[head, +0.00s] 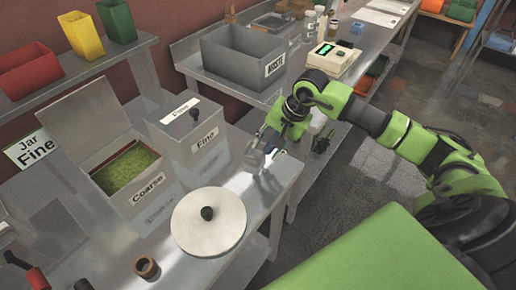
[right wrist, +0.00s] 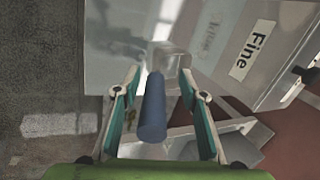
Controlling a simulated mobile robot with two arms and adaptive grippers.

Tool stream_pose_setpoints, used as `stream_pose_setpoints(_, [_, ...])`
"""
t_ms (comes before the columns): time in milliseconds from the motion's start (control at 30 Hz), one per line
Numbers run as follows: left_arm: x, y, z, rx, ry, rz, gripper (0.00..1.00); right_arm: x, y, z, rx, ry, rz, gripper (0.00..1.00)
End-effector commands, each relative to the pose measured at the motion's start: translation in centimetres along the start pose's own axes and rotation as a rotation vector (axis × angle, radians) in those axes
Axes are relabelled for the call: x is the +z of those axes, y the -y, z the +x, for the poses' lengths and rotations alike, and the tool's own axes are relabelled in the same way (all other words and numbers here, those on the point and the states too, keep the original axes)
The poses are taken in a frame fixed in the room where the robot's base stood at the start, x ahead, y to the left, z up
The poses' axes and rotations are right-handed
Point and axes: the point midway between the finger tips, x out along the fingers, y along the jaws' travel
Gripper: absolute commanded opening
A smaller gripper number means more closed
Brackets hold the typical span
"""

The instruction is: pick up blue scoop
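The blue scoop has a blue handle (right wrist: 153,108) and a clear or metallic head (right wrist: 172,62). It lies on the metal table (right wrist: 112,30), beside the box labelled Fine. My right gripper (right wrist: 158,78) is open, with one finger on each side of the scoop. Gaps show between the handle and both fingers, and the handle points back toward the gripper. In the head view my right gripper (head: 264,146) is low at the table's right edge and partly hides the scoop. My left gripper is not in view.
The Fine box (head: 208,140) is closed. The Coarse box (head: 125,165) stands open with green powder. A round lid (head: 208,221) lies in front. A grey waste bin (head: 243,60) and a scale (head: 333,60) stand on the far table. Red-handled items (head: 38,278) are at lower left.

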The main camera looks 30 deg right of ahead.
Motion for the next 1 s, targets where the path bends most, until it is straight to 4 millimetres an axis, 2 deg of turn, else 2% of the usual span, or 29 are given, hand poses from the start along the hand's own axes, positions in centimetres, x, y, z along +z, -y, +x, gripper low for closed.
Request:
stream_pose_setpoints(133, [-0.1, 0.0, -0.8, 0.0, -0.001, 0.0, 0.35, 0.0, 0.1, 1.5, 0.0, 0.001, 0.0, 0.38])
stream_pose_setpoints(367, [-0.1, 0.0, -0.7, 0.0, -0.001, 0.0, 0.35, -0.1, 0.0, 1.9, 0.0, -0.001, -0.001, 0.38])
stream_pose_setpoints(400, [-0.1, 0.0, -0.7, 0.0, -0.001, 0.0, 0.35, -0.1, 0.0, 1.9, 0.0, -0.001, -0.001, 0.36])
stream_pose_setpoints(533, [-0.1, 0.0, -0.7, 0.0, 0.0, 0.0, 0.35, -0.1, 0.0, 1.9, 0.0, -0.001, -0.001, 0.02])
stream_pose_setpoints(567, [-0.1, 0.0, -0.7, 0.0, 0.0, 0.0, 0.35, -0.1, 0.0, 1.9, -0.001, -0.001, -0.001, 0.0])
stream_pose_setpoints(1000, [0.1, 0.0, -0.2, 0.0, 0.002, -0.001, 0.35, -0.1, 0.2, 1.5, -0.004, -0.003, -0.002, 0.0])
